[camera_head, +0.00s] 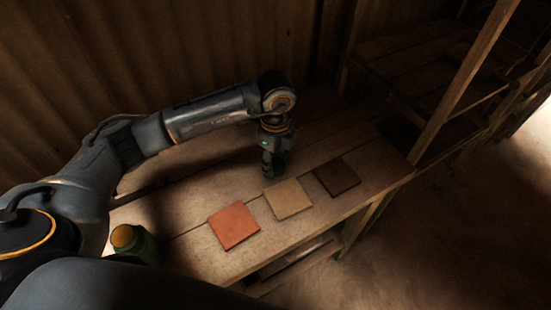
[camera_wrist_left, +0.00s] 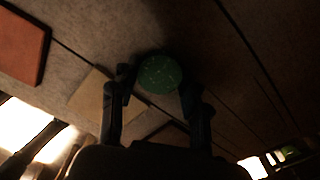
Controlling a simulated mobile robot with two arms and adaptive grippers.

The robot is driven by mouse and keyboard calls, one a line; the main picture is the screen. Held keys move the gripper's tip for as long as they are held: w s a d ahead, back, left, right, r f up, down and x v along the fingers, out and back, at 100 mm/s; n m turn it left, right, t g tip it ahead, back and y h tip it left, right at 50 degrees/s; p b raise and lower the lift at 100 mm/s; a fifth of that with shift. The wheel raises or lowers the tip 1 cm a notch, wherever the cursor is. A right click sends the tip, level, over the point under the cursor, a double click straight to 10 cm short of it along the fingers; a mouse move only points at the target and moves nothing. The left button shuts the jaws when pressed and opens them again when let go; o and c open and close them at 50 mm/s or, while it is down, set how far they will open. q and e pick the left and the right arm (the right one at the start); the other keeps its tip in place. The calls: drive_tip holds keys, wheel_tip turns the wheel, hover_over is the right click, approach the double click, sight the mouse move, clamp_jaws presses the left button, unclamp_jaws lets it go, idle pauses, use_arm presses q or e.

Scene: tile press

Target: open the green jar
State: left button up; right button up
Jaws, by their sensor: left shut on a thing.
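My left gripper (camera_head: 271,168) points down over the bench, behind the tan tile. In the left wrist view its two fingers (camera_wrist_left: 158,90) are shut on a round green thing (camera_wrist_left: 160,74), which shows as a flat disc. I cannot tell whether it is a loose lid or the top of a whole jar. A green jar (camera_head: 147,249) with an ochre round top (camera_head: 122,237) stands upright at the near left, apart from this gripper. I cannot tell if its top is a cap or its contents. My right gripper is not in view.
An orange-red tile (camera_head: 234,225), a tan tile (camera_head: 287,199) and a dark brown tile (camera_head: 336,177) lie in a row on the wooden bench (camera_head: 195,255). A wooden shelf frame (camera_head: 462,80) stands at the right. A corrugated wall rises behind.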

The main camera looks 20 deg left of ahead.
sight(276, 165)
use_arm(q)
drive_tip(key=shift+f, duration=0.2)
drive_tip(key=o, duration=1.3)
drive_tip(key=shift+c, duration=0.2)
drive_tip(key=shift+r, duration=0.1)
wheel_tip(276, 165, up, 12)
drive_tip(key=b, duration=0.1)
drive_tip(key=shift+r, duration=0.15)
